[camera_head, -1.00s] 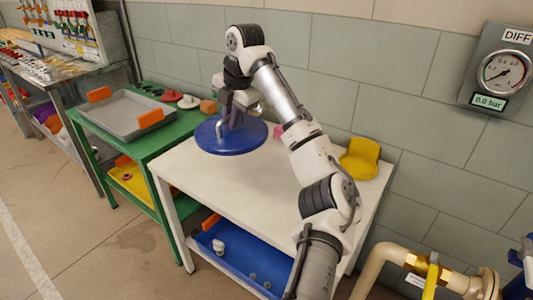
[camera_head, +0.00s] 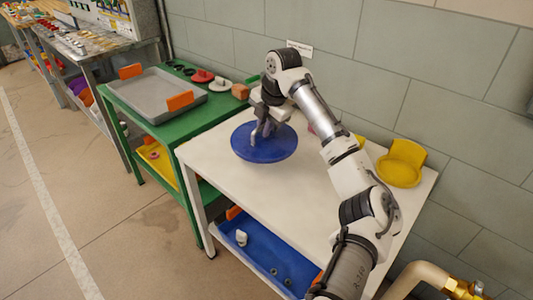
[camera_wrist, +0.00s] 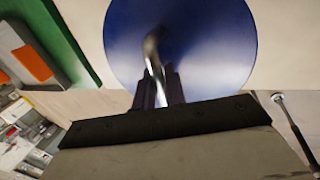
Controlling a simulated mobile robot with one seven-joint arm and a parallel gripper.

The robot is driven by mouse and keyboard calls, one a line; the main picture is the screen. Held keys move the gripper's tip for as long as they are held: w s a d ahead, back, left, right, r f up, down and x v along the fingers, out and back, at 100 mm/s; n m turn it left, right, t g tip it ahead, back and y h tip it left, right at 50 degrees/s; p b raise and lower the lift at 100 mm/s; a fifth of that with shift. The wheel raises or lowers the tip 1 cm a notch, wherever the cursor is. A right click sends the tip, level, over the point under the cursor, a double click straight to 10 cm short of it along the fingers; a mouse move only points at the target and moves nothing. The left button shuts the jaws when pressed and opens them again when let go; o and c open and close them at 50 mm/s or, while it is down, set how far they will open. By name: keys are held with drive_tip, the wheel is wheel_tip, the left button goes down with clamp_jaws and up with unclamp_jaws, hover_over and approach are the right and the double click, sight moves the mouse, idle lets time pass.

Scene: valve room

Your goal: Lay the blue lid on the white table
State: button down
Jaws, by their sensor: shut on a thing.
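The round blue lid (camera_head: 275,152) is level, or nearly so, over the left back part of the white table (camera_head: 300,195). My gripper (camera_head: 262,131) is above the lid and shut on its upright metal handle. In the wrist view, the lid (camera_wrist: 205,40) fills the upper middle, and the gripper fingers (camera_wrist: 160,88) close around the bent handle. I cannot tell whether the lid's underside touches the tabletop or hangs just above it.
A green table (camera_head: 195,120) with a grey tray (camera_head: 155,98) stands to the left. A yellow holder (camera_head: 400,165) sits at the table's back right. A blue bin (camera_head: 262,255) is on the shelf below. The front tabletop is clear.

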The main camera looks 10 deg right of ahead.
sight(269, 140)
wheel_tip(269, 140, down, 10)
drive_tip(key=shift+p, duration=0.45)
drive_tip(key=c, duration=1.9)
unclamp_jaws()
drive_tip(key=shift+f, duration=0.15)
drive_tip(key=o, duration=0.4)
drive_tip(key=shift+o, duration=0.2)
drive_tip(key=b+v, duration=0.1)
drive_tip(key=v, duration=1.1)
drive_tip(key=shift+b, duration=0.35)
